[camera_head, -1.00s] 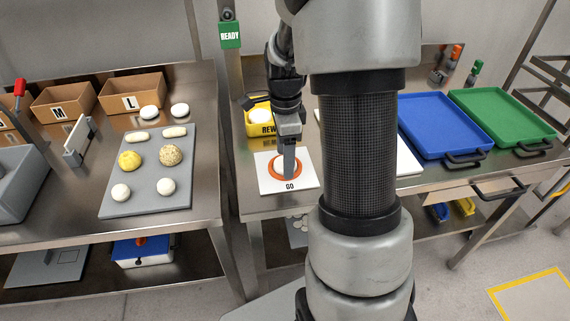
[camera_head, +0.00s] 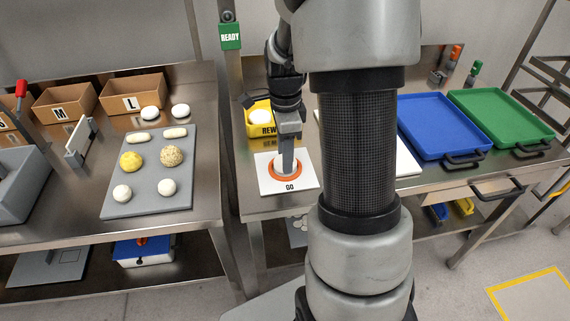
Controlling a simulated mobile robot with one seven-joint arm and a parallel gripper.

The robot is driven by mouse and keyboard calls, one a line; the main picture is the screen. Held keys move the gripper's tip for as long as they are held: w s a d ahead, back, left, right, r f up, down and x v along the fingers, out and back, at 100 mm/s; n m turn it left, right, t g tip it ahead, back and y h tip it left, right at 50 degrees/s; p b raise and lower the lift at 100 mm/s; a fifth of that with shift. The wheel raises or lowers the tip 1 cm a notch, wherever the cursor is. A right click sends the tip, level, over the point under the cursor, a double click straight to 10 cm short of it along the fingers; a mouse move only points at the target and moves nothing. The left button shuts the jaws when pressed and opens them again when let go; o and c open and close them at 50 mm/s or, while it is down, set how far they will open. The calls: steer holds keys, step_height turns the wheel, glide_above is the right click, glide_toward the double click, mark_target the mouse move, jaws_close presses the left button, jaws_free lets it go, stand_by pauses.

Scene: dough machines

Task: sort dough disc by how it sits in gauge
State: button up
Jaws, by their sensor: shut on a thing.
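The gauge is a white square plate (camera_head: 270,186) marked GO, with an orange ring (camera_head: 274,176) on it. My gripper (camera_head: 287,168) reaches down over the ring and is shut on a pale dough disc (camera_head: 280,171), which is at the ring opening and partly hidden by the fingers. I cannot tell whether the disc sits flat in the ring. A yellow REWORK-type bin (camera_head: 250,128), its label cut off after "REW", stands behind the gauge with a pale round piece (camera_head: 260,116) in it.
A blue tray (camera_head: 425,112) and a green tray (camera_head: 500,105) lie at right. A grey board (camera_head: 145,190) with several dough pieces is on the left table, with M (camera_head: 62,103) and L (camera_head: 128,88) boxes behind. My arm hides the middle.

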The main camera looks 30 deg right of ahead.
steer(key=shift+r, duration=0.2)
steer(key=shift+r+p, duration=2.1)
steer(key=shift+r, duration=0.3)
